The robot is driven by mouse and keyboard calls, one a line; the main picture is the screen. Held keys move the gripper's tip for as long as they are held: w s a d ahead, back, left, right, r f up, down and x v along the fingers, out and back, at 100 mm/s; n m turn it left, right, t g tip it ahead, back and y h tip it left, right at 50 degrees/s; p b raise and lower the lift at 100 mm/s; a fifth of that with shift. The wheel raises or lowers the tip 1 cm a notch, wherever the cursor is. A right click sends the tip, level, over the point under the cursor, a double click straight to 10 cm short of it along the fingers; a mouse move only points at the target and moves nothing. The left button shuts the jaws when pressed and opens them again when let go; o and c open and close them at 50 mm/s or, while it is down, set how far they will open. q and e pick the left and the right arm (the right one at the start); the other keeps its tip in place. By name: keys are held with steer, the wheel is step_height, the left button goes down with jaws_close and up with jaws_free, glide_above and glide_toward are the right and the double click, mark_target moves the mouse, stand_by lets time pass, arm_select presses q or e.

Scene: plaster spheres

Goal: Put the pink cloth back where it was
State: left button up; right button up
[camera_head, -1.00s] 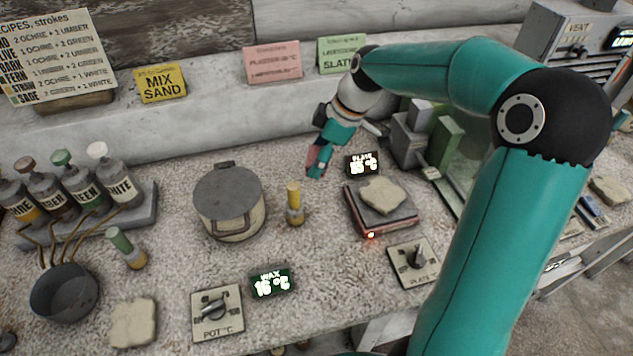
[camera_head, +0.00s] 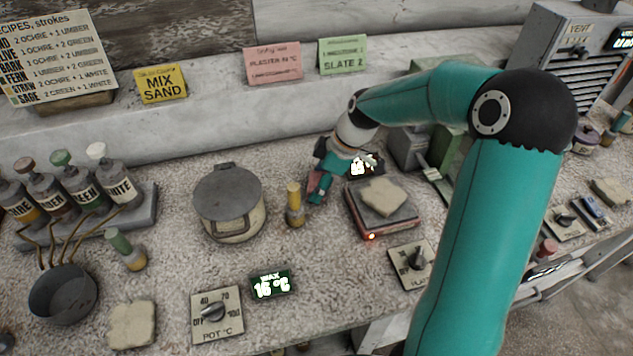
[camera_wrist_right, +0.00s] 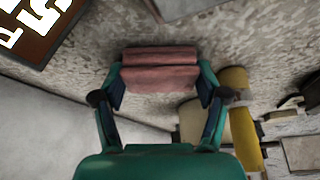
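The pink cloth (camera_wrist_right: 160,76) is a small folded pad between the two fingers of my right gripper (camera_wrist_right: 161,98) in the right wrist view. In the head view the right gripper (camera_head: 318,188) is low over the bench, between the yellow-topped bottle and the hot plate. A bit of the pink cloth (camera_head: 314,180) shows there at the fingers. I cannot tell if the cloth touches the bench. My left gripper is not in view.
The yellow-topped bottle (camera_head: 294,205) stands close left of the gripper, with the lidded pot (camera_head: 229,203) beyond it. The hot plate (camera_head: 381,213) bearing a pale slab (camera_head: 383,196) is close on the right. A lit display (camera_head: 362,164) is partly covered by my gripper.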

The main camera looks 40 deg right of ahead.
steer(key=o, duration=0.4)
steer(key=shift+c, duration=0.2)
steer(key=shift+r, duration=0.1)
steer(key=v, duration=1.2)
